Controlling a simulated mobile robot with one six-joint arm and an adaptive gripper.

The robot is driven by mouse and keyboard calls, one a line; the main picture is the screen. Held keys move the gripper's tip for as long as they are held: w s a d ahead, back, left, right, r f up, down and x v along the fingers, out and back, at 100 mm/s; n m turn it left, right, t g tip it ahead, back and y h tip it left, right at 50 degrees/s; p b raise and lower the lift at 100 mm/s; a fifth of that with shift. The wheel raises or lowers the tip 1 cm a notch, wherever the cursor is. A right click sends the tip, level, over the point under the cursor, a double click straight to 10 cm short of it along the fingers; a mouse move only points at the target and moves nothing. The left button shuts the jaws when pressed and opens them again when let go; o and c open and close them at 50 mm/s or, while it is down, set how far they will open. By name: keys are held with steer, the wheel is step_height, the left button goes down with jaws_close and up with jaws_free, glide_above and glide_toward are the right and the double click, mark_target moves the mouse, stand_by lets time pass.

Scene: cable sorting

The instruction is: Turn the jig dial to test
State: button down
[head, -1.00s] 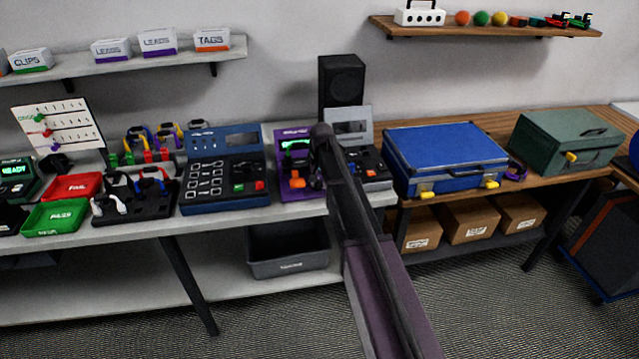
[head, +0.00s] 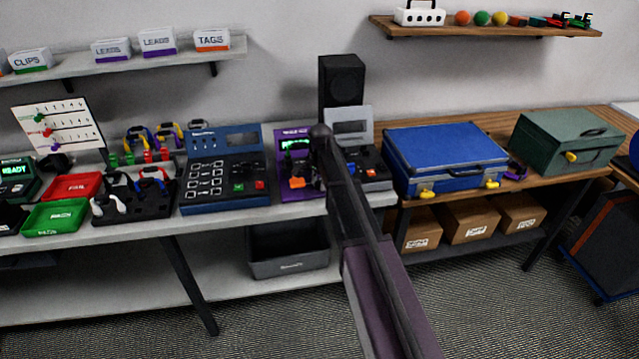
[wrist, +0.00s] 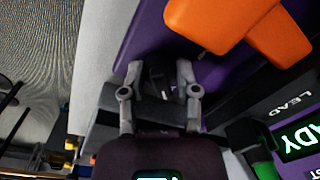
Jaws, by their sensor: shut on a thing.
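The purple jig (head: 284,188) stands on the grey bench, left of my arm in the head view. It has an orange part (head: 297,183) on its face and a lit green display (head: 296,145). In the wrist view the purple panel (wrist: 145,40), the orange part (wrist: 225,22) and a display reading READY (wrist: 302,137) show close up. My gripper (wrist: 160,72) is shut on a small black dial (wrist: 158,78) at the jig's edge. The dial's marks are mostly hidden by the fingers. My arm covers the jig's right side in the head view.
A blue tester box (head: 222,170) stands left of the jig, and a grey device with a screen (head: 350,127) stands right. A black speaker (head: 341,80) is behind. A blue case (head: 443,150) sits on the wooden bench. A grey bin (head: 289,262) is below.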

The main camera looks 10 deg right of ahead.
steer(key=shift+s, duration=0.1)
steer(key=shift+c, duration=1.7)
jaws_free()
